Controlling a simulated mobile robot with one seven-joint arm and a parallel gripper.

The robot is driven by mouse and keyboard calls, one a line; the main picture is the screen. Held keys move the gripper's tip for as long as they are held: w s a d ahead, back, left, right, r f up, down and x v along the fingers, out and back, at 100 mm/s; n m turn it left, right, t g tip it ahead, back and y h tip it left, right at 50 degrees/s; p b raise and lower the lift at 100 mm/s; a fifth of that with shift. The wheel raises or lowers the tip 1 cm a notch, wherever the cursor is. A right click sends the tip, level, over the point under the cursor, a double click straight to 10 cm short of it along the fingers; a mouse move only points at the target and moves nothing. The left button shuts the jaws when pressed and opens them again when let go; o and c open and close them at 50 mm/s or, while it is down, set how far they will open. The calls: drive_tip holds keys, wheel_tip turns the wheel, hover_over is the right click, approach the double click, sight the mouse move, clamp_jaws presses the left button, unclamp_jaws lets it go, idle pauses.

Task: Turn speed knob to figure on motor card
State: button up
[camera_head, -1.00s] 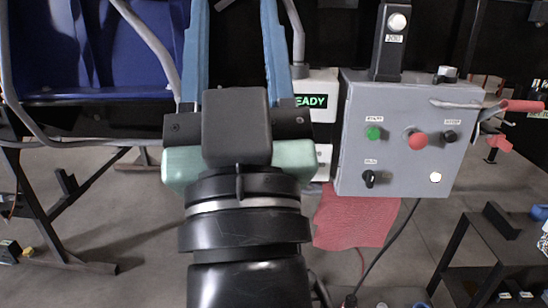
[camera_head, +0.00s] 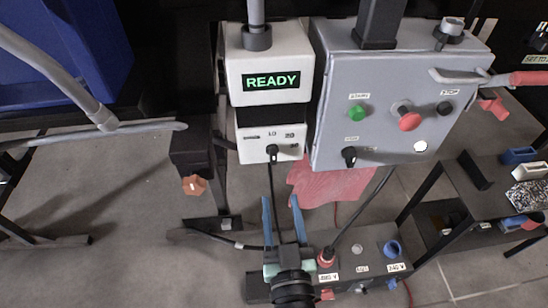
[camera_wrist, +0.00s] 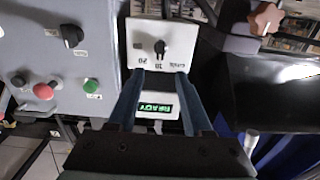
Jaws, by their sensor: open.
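The speed knob (camera_head: 272,150) is a small black pointer knob on a white plate with a numbered scale, below the green READY display (camera_head: 272,82). The wrist view shows the knob (camera_wrist: 160,47) upside down, just beyond my fingertips. The figures 10 and 20 can be read; another figure at the right is unclear. My gripper (camera_head: 282,198) is open and empty, its two blue fingers apart. The wrist view shows the fingertips (camera_wrist: 160,74) either side of the knob's line, apart from it. A label (camera_head: 535,59) at the right edge begins "SET TO" and is cut off.
A grey control box (camera_head: 330,100) stands right beside the white unit, with a green button (camera_head: 358,112), a red button (camera_head: 409,121) and another black knob (camera_head: 349,154). An orange-brown knob (camera_head: 194,185) sticks out at the left. A socket box (camera_head: 380,240) stands below.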

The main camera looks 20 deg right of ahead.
sight(274, 160)
drive_tip(key=x, duration=1.1)
drive_tip(key=shift+w+b, duration=0.15)
drive_tip(key=shift+b, duration=0.25)
clamp_jaws()
